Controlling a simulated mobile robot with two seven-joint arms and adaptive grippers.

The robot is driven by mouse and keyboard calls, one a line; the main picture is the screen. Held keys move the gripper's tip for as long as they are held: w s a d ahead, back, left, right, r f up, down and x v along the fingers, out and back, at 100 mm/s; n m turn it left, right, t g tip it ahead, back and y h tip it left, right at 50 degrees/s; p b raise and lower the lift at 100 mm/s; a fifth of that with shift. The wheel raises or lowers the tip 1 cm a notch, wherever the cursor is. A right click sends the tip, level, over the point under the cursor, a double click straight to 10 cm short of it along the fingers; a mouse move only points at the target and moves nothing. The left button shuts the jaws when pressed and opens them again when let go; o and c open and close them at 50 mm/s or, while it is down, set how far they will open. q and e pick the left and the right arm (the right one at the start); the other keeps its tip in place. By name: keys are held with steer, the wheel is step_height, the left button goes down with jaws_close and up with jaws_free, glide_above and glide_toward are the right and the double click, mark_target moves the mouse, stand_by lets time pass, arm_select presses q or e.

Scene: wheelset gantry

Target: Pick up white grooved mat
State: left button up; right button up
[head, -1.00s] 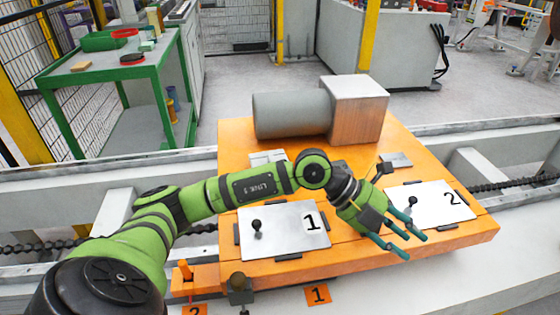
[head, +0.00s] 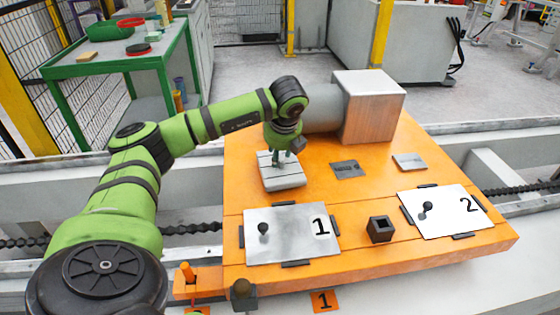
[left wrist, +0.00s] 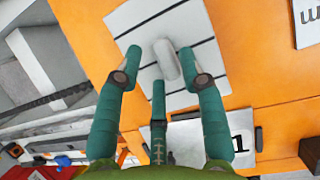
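The white grooved mat (head: 287,181) lies on the orange table, left of its middle. In the left wrist view the mat (left wrist: 198,25) shows dark parallel grooves and a rounded white grip (left wrist: 167,60) standing on it. My left gripper (head: 282,157) is over the mat, pointing down. In the left wrist view its teal fingers (left wrist: 161,65) are spread around the grip, with a gap visible on the left side. Whether the right finger touches the grip is hard to tell. My right gripper is in neither view.
Plate 1 (head: 290,248) with a black knob lies in front of the mat; plate 2 (head: 450,222) lies to the right. A black square socket (head: 380,229) stands between them. A grey cylinder (head: 322,108) and a metal block (head: 372,105) stand behind.

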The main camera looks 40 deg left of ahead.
arm_select(q)
steer(key=shift+w+a+f, duration=0.15)
steer(key=shift+f, duration=0.45)
jaws_close()
steer(key=shift+r, duration=0.1)
